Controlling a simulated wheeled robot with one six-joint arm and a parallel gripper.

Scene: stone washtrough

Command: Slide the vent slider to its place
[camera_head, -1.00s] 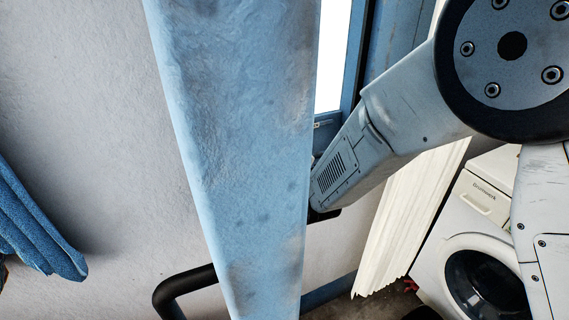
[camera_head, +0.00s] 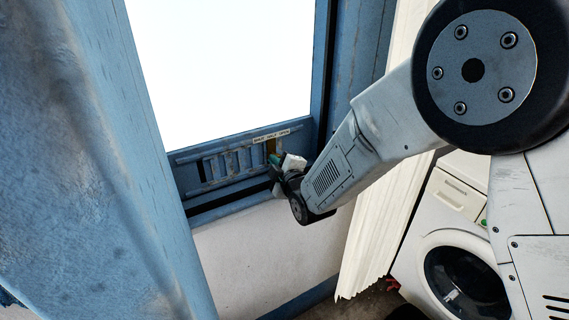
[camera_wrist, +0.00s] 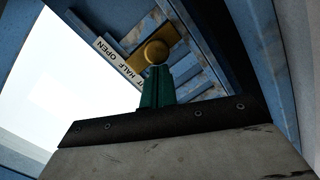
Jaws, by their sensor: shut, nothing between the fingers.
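The vent slider is a brass plate (camera_wrist: 171,35) with a round brass knob (camera_wrist: 155,52), seen in the wrist view. In the head view, a small part of the brass plate (camera_head: 270,147) shows at the right end of the slatted vent (camera_head: 222,166) under the window. A white label (camera_wrist: 117,63) reading "HALF OPEN", its start hidden, runs beside the plate. My gripper (camera_wrist: 157,70) has its teal fingers shut and empty, tips just at the knob. I cannot tell whether they touch it. The fingers hide part of the vent.
A blue post (camera_head: 130,150) stands large at the left in the head view. The blue window frame (camera_head: 322,80) rises right of the vent. A pale pleated curtain (camera_head: 385,210) hangs beside my arm, and a white washing machine (camera_head: 440,230) stands at lower right.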

